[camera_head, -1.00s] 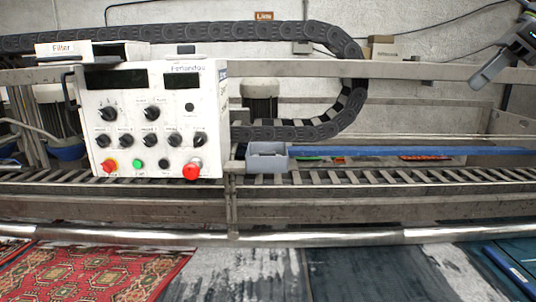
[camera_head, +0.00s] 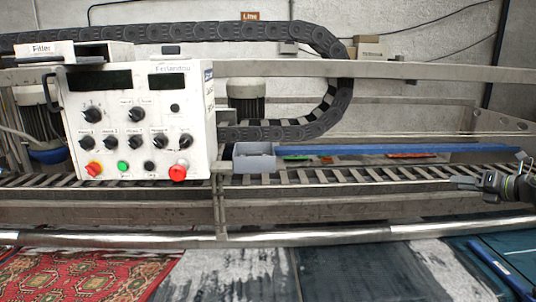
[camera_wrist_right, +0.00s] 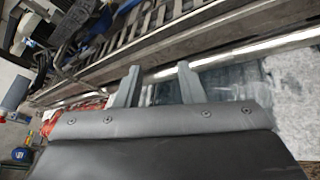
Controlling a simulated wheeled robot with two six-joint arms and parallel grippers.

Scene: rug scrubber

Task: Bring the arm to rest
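My right gripper (camera_head: 468,184) shows at the right edge of the head view, in front of the machine's slatted rail and above the front bar. In the right wrist view its two fingers (camera_wrist_right: 155,85) stand apart with nothing between them, so it is open and empty. Beyond the fingers lie the metal bar and the rugs. The rest of the right arm is mostly outside the head view. My left gripper is not in view.
A white control box (camera_head: 140,120) with knobs and red and green buttons stands at left. A grey bin (camera_head: 254,157) sits beside a blue beam (camera_head: 390,150). A shiny bar (camera_head: 300,236) runs along the front, with a red patterned rug (camera_head: 85,275) below it.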

